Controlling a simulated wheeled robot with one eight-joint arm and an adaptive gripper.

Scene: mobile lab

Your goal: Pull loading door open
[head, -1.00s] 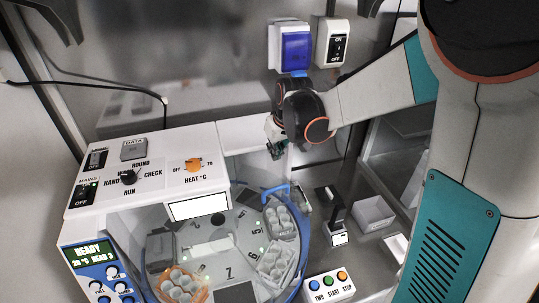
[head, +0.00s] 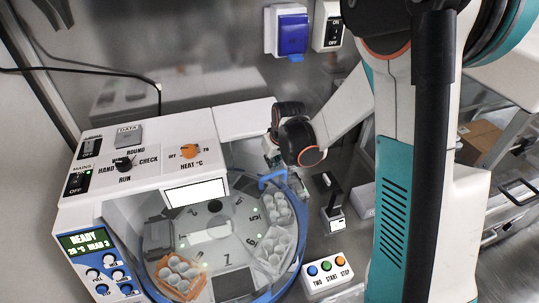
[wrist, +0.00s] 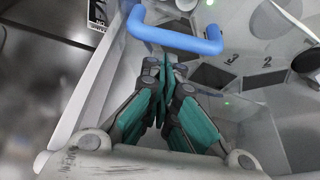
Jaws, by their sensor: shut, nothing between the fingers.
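The loading door is a clear panel on the round machine, with a blue handle (head: 272,179) at its upper right edge. In the wrist view the blue handle (wrist: 178,40) is a bent bar just beyond my fingertips. My gripper (wrist: 167,66) is shut and empty, with its teal fingers pointing toward the handle. The fingertips appear close to the bar but not around it; whether they touch it is unclear. In the head view my gripper (head: 273,158) is just above the handle, and its fingers are partly hidden by my wrist.
Inside the machine is a numbered turntable (head: 214,205) with white and orange tube racks. A white control housing (head: 150,165) stands left of the handle. A wall is behind.

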